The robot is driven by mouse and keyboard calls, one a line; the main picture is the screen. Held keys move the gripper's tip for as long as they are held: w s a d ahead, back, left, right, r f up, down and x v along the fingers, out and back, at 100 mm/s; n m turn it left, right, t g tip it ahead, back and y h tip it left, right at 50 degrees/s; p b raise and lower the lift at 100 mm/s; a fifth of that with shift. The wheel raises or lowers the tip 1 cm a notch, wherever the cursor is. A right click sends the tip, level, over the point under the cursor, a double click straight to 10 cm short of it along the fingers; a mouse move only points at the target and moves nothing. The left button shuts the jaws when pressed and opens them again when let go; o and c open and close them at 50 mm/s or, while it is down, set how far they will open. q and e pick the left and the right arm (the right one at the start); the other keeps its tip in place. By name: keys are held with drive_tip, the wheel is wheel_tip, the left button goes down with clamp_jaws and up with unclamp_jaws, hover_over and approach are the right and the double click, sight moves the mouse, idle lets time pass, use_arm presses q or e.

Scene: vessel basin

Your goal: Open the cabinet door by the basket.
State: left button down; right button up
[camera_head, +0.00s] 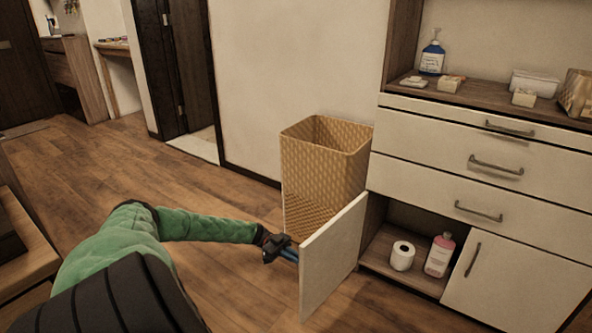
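The cabinet door (334,262) by the woven basket (317,175) stands swung wide open, sticking out from the cabinet in front of the basket. Its inner face is toward me; its outer face and any handle there are hidden. My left gripper (290,253) is at the outer side of the door, and its fingertips pass behind the door's free edge. I cannot tell whether it is shut on the handle. My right gripper is not in view.
The opened compartment holds a toilet roll (402,256) and a pink bottle (440,254). A second door (517,285) to the right is closed, as are the drawers (480,160) above. The wooden floor (215,270) to the left is mostly clear.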

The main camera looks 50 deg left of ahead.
use_arm(q)
drive_tip(key=shift+w+a+r, duration=0.1)
drive_tip(key=shift+w+r, duration=0.2)
drive_tip(key=shift+w, duration=0.2)
drive_tip(key=c, duration=1.5)
unclamp_jaws()
drive_tip(key=shift+w+f, duration=0.15)
drive_tip(key=shift+w, duration=0.1)
drive_tip(key=shift+s+d, duration=0.15)
drive_tip(key=shift+d, duration=0.05)
drive_tip(key=shift+s+f, duration=0.1)
drive_tip(key=v, duration=0.8)
